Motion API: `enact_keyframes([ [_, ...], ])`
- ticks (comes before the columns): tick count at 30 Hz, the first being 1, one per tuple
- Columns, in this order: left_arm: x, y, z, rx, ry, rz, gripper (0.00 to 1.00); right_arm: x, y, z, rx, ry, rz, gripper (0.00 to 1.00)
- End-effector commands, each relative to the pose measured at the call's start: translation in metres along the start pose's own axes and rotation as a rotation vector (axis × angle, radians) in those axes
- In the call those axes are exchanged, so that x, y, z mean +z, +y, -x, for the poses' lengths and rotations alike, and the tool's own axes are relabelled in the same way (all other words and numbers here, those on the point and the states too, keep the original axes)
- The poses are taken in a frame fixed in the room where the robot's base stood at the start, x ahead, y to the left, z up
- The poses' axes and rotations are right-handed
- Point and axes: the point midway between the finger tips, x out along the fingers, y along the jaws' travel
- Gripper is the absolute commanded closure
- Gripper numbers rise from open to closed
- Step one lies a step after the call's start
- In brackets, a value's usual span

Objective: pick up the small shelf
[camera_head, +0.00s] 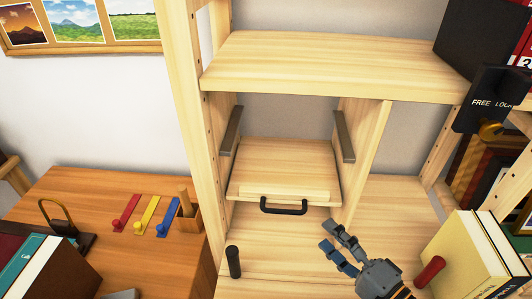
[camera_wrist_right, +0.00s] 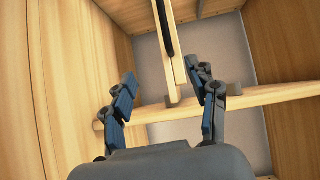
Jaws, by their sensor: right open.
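The small shelf (camera_head: 283,165) is a light wooden board with a black bar handle (camera_head: 284,207) on its front, in the bay under the wide upper board. In the right wrist view the small shelf (camera_wrist_right: 176,55) shows edge-on, with a dark bar beside it. My right gripper (camera_head: 331,236) is open and empty, just in front and to the right of the handle. In the right wrist view my right gripper (camera_wrist_right: 165,76) has its fingers spread on either side of the board's edge; I cannot tell if they touch it. My left gripper is not in view.
Dark rails (camera_head: 231,130) line both bay walls. A black cylinder (camera_head: 233,262) stands at lower left. Cream books (camera_head: 469,254) and a red cylinder (camera_head: 430,271) are at right. A black box (camera_head: 492,98) reading "FREE LOOK" overhangs upper right. A desk (camera_head: 90,195) stands left.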

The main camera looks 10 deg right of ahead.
Motion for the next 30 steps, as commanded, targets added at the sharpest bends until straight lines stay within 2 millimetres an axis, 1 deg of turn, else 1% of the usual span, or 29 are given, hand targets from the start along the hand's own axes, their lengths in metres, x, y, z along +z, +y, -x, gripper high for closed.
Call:
enact_keyframes([
  [1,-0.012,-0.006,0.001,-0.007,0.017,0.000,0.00,-0.004,-0.002,0.000,-0.010,0.014,-0.025,0.42],
  [3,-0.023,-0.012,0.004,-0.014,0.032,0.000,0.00,-0.008,-0.006,-0.003,-0.021,0.027,-0.043,0.42],
  [5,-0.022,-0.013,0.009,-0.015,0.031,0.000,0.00,-0.009,-0.008,-0.009,-0.025,0.031,-0.046,0.42],
  [8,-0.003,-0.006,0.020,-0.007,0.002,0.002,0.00,-0.010,-0.011,-0.025,-0.026,0.030,-0.046,0.42],
  [9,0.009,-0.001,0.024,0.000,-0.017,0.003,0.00,-0.009,-0.012,-0.032,-0.027,0.028,-0.046,0.42],
  [12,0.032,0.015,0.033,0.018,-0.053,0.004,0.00,-0.010,-0.011,-0.051,-0.026,0.029,-0.045,0.42],
  [15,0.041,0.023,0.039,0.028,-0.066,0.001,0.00,-0.010,-0.009,-0.068,-0.024,0.028,-0.044,0.42],
  [17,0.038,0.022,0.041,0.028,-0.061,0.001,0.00,-0.010,-0.009,-0.075,-0.023,0.027,-0.043,0.42],
  [19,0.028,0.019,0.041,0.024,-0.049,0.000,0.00,-0.010,-0.008,-0.081,-0.022,0.025,-0.042,0.42],
  [24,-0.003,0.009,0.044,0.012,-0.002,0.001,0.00,-0.011,-0.009,-0.092,-0.022,0.026,-0.041,0.42],
  [27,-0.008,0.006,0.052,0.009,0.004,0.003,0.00,-0.013,-0.014,-0.106,-0.022,0.025,-0.040,0.42],
  [30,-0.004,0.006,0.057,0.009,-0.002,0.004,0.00,-0.015,-0.015,-0.122,-0.022,0.025,-0.042,0.42],
])
